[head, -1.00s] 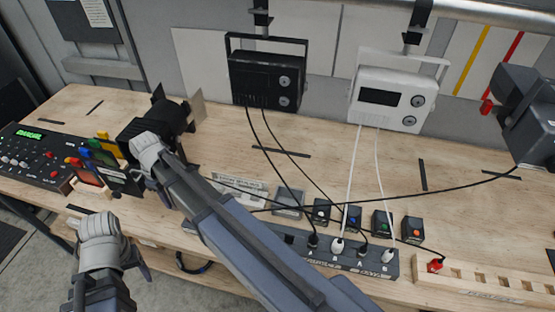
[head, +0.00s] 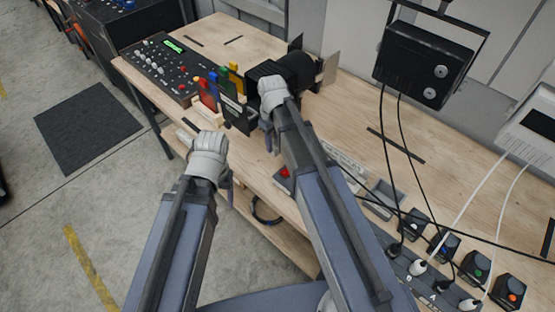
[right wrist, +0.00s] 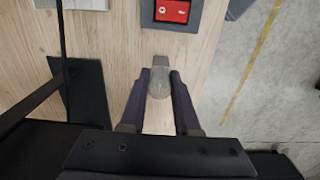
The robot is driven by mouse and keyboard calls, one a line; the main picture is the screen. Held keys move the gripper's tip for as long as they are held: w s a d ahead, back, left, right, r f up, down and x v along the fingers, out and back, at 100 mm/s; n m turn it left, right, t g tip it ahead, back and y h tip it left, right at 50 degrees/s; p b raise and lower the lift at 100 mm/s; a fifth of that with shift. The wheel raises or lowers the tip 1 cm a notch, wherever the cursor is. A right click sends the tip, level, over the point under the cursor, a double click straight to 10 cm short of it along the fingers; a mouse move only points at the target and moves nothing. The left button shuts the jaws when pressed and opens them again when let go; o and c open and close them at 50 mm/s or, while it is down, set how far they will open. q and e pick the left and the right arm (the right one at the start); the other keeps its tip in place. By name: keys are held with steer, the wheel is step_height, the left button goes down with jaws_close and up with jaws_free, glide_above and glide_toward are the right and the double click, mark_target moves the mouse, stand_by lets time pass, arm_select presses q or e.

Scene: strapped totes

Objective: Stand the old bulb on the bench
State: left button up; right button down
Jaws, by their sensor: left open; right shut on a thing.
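My right gripper (right wrist: 160,92) is shut on the old bulb (right wrist: 159,84), a dull grey rounded bulb whose narrow cap points toward the top of the right wrist view. The wooden bench (right wrist: 121,45) lies beneath it; I cannot tell whether the bulb touches the wood. In the head view my right gripper (head: 270,122) is at the bench's front part, beside the black spotlight (head: 297,70), and the wrist hides the bulb. My left gripper (head: 213,160) is open, in front of the bench edge over the floor; its fingers are mostly hidden.
A red rocker switch (right wrist: 172,11) sits near the bench edge. A control desk (head: 165,70) and coloured filters (head: 213,88) are at the left. A black hanging lamp (head: 428,62), cables and a socket strip (head: 432,285) are at the right. Bare bench lies behind the strip.

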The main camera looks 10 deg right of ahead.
steer(key=shift+f+b, duration=2.9)
steer(key=shift+f, duration=0.7)
steer(key=shift+f, duration=0.1)
steer(key=c, duration=0.6)
jaws_free()
step_height(320, 180, up, 12)
steer(key=p, duration=1.2)
steer(key=shift+r, duration=0.2)
steer(key=s+a+m, duration=0.1)
steer(key=s+a, duration=0.1)
steer(key=s, duration=0.3)
steer(key=s+a+m, duration=0.1)
steer(key=s+a, duration=0.1)
steer(key=s, duration=0.4)
steer(key=s+a+m+h, duration=0.1)
steer(key=s+a, duration=0.2)
steer(key=s, duration=0.2)
steer(key=shift+s+a, duration=0.1)
steer(key=shift+s, duration=0.2)
